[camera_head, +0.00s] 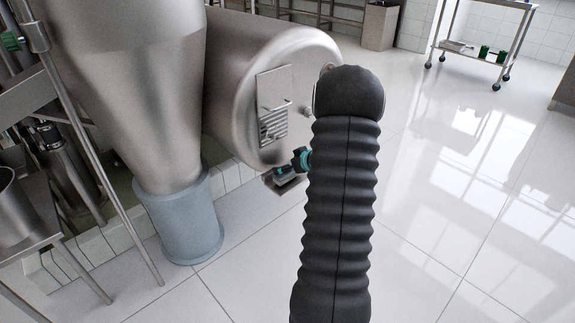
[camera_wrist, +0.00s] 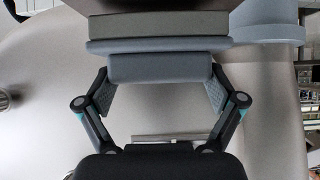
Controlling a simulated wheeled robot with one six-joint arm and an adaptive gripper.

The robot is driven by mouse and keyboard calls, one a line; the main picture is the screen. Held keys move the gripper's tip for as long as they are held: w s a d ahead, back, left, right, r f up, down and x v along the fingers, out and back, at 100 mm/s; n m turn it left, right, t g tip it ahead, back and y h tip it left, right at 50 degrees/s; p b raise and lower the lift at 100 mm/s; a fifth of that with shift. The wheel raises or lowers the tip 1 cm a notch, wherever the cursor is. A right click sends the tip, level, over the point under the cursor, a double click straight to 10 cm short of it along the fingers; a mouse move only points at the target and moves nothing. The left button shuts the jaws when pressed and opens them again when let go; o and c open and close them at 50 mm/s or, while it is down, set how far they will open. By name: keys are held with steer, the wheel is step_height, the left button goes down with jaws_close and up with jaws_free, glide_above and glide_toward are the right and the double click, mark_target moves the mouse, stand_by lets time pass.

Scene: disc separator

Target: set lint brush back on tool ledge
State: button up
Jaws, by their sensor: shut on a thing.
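The lint brush (camera_wrist: 160,69) is a blue-grey block with a flat grey pad on its far side, in the upper middle of the wrist view. My gripper (camera_wrist: 160,90) is shut on the block, one finger at each side. In the head view my gripper (camera_head: 284,174) is partly hidden by my dark arm, low in front of the steel drum. A steel panel with a thin horizontal bar (camera_head: 277,107) is on the drum's end face, above my gripper. I cannot tell surely whether this is the tool ledge.
The steel drum (camera_head: 235,65) is close behind my gripper. A steel hopper (camera_head: 135,85) on a blue-grey cylinder (camera_head: 180,225) stands to the left. A wheeled cart (camera_head: 480,45) is at the back right. The white floor on the right is clear.

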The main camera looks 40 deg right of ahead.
steer(key=shift+f, duration=0.6)
steer(key=o, duration=0.8)
steer(key=shift+o, duration=0.2)
steer(key=shift+r, duration=0.1)
steer(key=a+v, duration=0.1)
steer(key=v, duration=1.1)
steer(key=shift+d, duration=0.45)
